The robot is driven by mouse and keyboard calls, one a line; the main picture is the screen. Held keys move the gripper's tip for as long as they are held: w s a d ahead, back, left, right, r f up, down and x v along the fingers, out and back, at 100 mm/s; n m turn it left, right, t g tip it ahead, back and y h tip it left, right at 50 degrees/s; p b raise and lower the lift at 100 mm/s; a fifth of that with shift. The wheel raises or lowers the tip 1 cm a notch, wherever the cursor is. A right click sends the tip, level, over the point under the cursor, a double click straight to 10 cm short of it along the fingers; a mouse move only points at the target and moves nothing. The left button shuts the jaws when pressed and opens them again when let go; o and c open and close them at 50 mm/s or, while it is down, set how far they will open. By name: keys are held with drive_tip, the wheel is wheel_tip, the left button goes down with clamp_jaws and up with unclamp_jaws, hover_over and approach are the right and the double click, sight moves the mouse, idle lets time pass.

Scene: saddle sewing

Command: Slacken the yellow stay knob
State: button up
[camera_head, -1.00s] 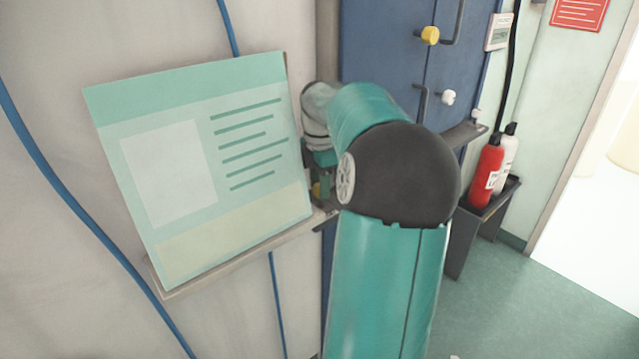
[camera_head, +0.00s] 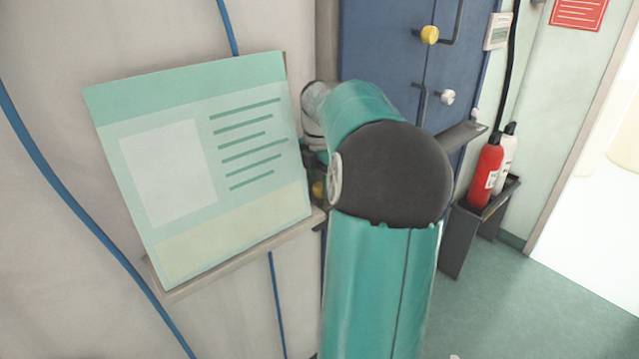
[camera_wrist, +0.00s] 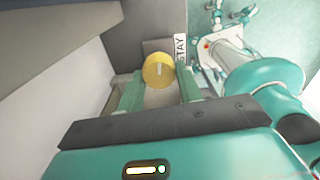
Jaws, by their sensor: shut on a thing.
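The yellow stay knob (camera_wrist: 158,70) is round with a pale line on its face, and shows in the middle of the wrist view beside a white label reading STAY (camera_wrist: 181,50). The pale line stands nearly upright. My gripper (camera_wrist: 160,76) has one green finger on each side of the knob and is shut on it. In the head view a small yellow patch (camera_head: 318,190) shows beside my arm, near the end of a ledge. My arm hides most of the gripper there.
A green board (camera_head: 200,165) rests on a ledge (camera_head: 235,256) at left. A blue cabinet (camera_head: 385,45) carries another yellow knob (camera_head: 429,35) and a white knob (camera_head: 447,97). Fire extinguishers (camera_head: 487,170) stand at right. In the wrist view, my own legs lie at upper right.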

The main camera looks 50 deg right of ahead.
sight(320, 186)
drive_tip(key=o, duration=1)
wheel_tip(320, 186, up, 14)
drive_tip(key=shift+f, duration=0.1)
idle(0.4)
